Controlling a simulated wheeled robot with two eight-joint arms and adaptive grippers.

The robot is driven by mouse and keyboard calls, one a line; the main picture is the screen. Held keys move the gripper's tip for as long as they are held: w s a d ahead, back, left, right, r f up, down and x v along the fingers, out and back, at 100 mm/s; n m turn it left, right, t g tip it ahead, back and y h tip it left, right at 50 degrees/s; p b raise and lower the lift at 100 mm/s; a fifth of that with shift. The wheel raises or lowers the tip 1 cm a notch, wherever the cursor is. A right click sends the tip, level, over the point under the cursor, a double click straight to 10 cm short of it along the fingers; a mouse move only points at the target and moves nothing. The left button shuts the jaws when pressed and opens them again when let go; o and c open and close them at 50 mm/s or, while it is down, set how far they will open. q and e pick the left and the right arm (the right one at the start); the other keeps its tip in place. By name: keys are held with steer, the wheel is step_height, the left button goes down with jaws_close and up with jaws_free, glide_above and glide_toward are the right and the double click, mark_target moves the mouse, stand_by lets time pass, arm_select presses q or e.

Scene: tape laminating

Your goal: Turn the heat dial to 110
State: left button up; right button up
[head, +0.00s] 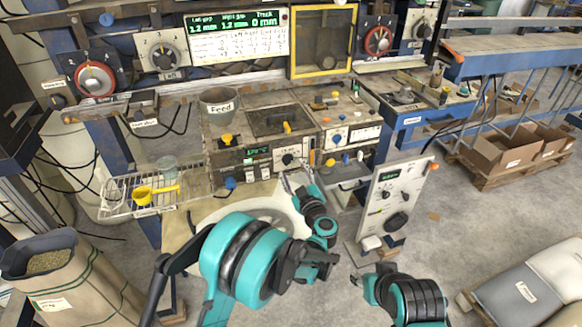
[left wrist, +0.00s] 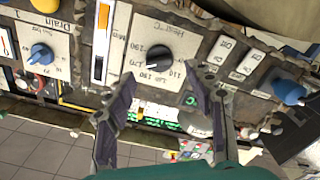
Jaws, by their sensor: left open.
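The heat dial is a round black knob (left wrist: 158,57) on a pale plate marked "Heat °C", seen inverted in the left wrist view. In the head view the heat dial (head: 288,159) sits on the front of the central machine. My left gripper (left wrist: 160,105) is open and empty. Its fingers point toward the dial plate, one to each side of the knob and apart from it. In the head view my left gripper (head: 293,183) is just below the dial.
A blue knob (left wrist: 289,92) stands out to the right of the dial plate, and another blue dial (left wrist: 40,53) is at left. A wire rack (head: 140,196) with a yellow scoop (head: 143,193) is left of the machine. An upright white panel (head: 392,200) stands to the right.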

mark_target(289, 162)
arm_select(q)
steer(key=shift+b+x, duration=0.3)
steer(key=shift+x, duration=1.55)
steer(key=shift+c, duration=0.4)
steer(key=c, duration=1.1)
